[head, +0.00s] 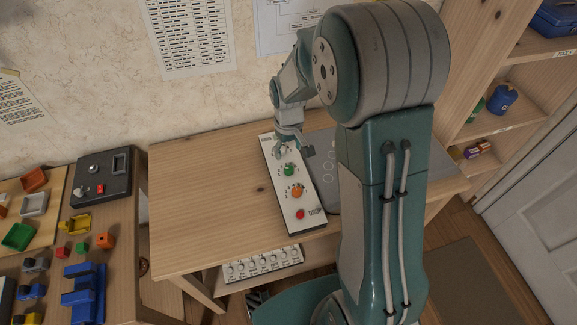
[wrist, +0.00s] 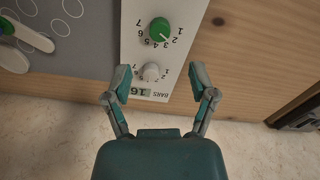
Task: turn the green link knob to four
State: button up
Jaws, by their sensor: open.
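The green knob (wrist: 159,28) sits on a white control panel (wrist: 185,50), with a dial of numbers from 1 to 7 around its lower side in the wrist view. A pale mark on it points down and slightly right, near 2 or 3; the exact number is hard to read. In the head view the green knob (head: 289,170) is just in front of my gripper (head: 292,148). In the wrist view my gripper (wrist: 160,70) is open and empty. Its fingers stand either side of a small grey knob (wrist: 151,71), apart from the green knob.
A grey plate with circles (wrist: 70,35) lies beside the panel. The wooden table is clear left of the panel; a wall stands behind.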

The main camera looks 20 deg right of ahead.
aim_at(289, 168)
notch_tip(289, 168, down, 8)
jog(key=shift+f, duration=0.1)
grip_shut()
